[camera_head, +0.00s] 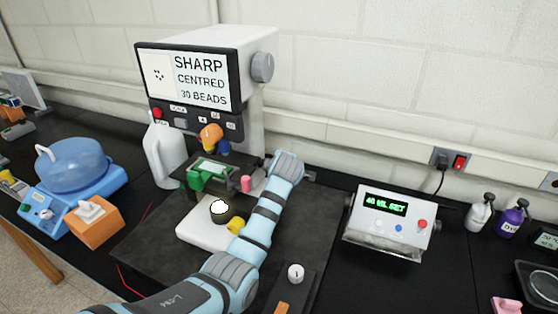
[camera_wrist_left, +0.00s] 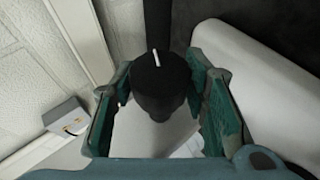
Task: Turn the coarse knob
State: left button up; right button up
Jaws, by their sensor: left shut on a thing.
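The microscope (camera_head: 190,44) stands at the back, and its screen (camera_head: 202,80) reads SHARP and CENTRED. My left arm reaches in from the bottom to the right side of the microscope stage. In the left wrist view, a black round knob (camera_wrist_left: 158,76) with a white index line, which I take as the coarse knob, sits between the green fingers of my left gripper (camera_wrist_left: 162,92). The gripper is shut on it. In the head view my arm hides this knob, and the fingertips cannot be made out. My right gripper is not in view.
A grey knob (camera_head: 262,67) is on the screen housing. A blue device with a clear dome (camera_head: 75,165) and an orange box (camera_head: 96,222) stand left. A display unit (camera_head: 390,222) stands right, with small bottles (camera_head: 511,218) beyond.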

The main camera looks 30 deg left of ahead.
pick_arm(q)
jog(key=o, duration=1.1)
jog(key=shift+a, duration=0.15)
jog(key=shift+o, duration=0.2)
jog(key=v, duration=1.2)
